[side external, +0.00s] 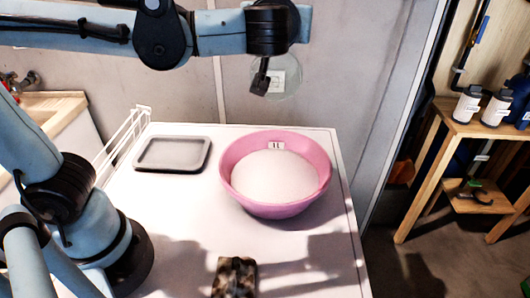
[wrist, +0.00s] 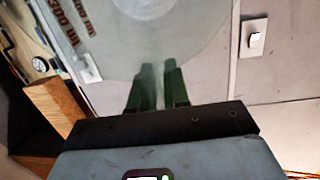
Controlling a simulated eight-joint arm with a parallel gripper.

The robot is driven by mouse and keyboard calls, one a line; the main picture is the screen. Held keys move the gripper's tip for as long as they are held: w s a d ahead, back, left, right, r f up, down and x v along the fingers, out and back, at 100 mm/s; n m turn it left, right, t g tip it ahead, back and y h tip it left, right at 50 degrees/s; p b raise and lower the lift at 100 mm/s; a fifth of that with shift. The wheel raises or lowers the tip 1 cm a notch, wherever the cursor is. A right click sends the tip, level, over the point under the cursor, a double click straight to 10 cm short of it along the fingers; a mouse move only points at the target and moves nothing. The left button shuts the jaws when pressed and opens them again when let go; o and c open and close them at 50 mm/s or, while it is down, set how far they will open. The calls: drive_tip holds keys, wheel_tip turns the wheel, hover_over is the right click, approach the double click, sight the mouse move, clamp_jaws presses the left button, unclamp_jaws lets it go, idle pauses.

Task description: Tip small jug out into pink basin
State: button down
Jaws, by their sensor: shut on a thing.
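The small jug (side external: 286,88) is clear and hard to see against the wall. My gripper (side external: 261,84) is shut on it and holds it high above the pink basin (side external: 322,192), clear of the rim. In the wrist view the jug (wrist: 112,32) fills the upper middle, with red volume marks at its left. My gripper's fingers (wrist: 158,88) close together against it. I cannot tell its exact tilt or whether anything is in it. The basin stands upright on the white table and holds a pale, smooth mass; a small label is on its inner wall.
A grey tray (side external: 172,166) lies on the table (side external: 170,215) left of the basin. A dark mottled block (side external: 234,277) is near the front edge. A white rack (side external: 128,137) stands at the left edge. A wooden shelf (side external: 450,128) with bottles is off right.

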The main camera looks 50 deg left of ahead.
drive_tip(key=shift+r+g+h, duration=0.2)
drive_tip(key=shift+g+h, duration=0.4)
drive_tip(key=shift+g, duration=0.1)
drive_tip(key=shift+r+g+h, duration=0.2)
drive_tip(key=shift+g+h, duration=0.4)
drive_tip(key=g+h, duration=0.2)
drive_tip(key=shift+r+g+h, duration=0.3)
drive_tip(key=shift+r+g, duration=0.05)
drive_tip(key=shift+g, duration=0.05)
drive_tip(key=shift+g+h, duration=0.4)
drive_tip(key=shift+g, duration=0.2)
drive_tip(key=shift+w+a+r+g+h, duration=0.1)
drive_tip(key=shift+r+g+h, duration=0.2)
drive_tip(key=shift+g+h, duration=0.6)
drive_tip(key=g+h, duration=0.2)
drive_tip(key=g, duration=0.1)
drive_tip(key=shift+r+h, duration=0.35)
drive_tip(key=shift+h, duration=0.05)
